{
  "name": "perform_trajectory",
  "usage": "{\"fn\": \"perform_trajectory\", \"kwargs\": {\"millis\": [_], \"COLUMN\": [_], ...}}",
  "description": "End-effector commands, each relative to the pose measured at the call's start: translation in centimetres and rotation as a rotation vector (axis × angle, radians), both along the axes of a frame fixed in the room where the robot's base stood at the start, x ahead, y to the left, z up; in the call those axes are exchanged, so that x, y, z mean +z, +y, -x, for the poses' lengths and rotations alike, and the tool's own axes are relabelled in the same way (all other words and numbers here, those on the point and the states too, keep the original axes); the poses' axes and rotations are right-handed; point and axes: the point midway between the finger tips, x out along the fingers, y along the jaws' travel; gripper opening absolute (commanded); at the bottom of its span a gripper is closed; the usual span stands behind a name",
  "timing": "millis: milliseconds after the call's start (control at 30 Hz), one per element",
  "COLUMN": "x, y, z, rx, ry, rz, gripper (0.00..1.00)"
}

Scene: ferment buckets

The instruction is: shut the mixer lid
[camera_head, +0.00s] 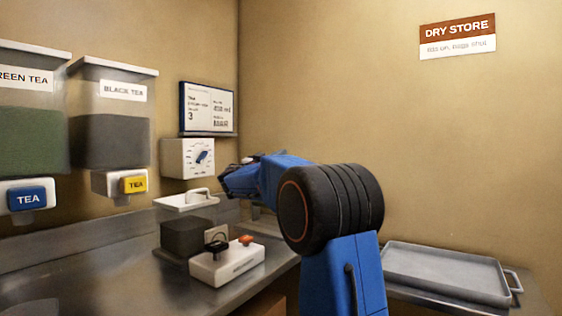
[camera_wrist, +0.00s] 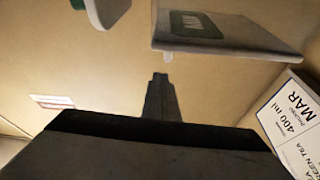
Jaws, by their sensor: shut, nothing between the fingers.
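The mixer appears to be the dark square container (camera_head: 188,238) on the steel counter. A white lid (camera_head: 187,200) with a loop handle shows above and behind its top, apart from its rim; its hinge is not clear. My gripper (camera_head: 226,182) is to the right of the lid and a little higher, in front of the wall by the dial box, apart from the lid. In the wrist view my gripper's fingers (camera_wrist: 160,92) are together and empty. The lid cannot be clearly made out in that view.
A white box (camera_head: 228,263) with a black fitting and a red knob stands in front of the container. A dial box (camera_head: 188,158) and a notice board (camera_head: 208,108) are on the wall. Tea dispensers (camera_head: 110,135) hang left. A grey tray (camera_head: 446,273) lies right.

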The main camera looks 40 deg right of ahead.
Motion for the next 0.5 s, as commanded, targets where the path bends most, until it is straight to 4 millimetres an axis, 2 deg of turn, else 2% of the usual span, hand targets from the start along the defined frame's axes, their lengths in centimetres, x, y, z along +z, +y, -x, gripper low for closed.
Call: {"fn": "perform_trajectory", "kwargs": {"millis": [100,500], "x": [1.8,-0.3], "y": [0.6,6.5], "z": [0.2,1.8], "rx": [0.002,0.004], "ry": [-0.003,0.0], "rz": [0.001,0.001], "gripper": [0.0,0.0]}}
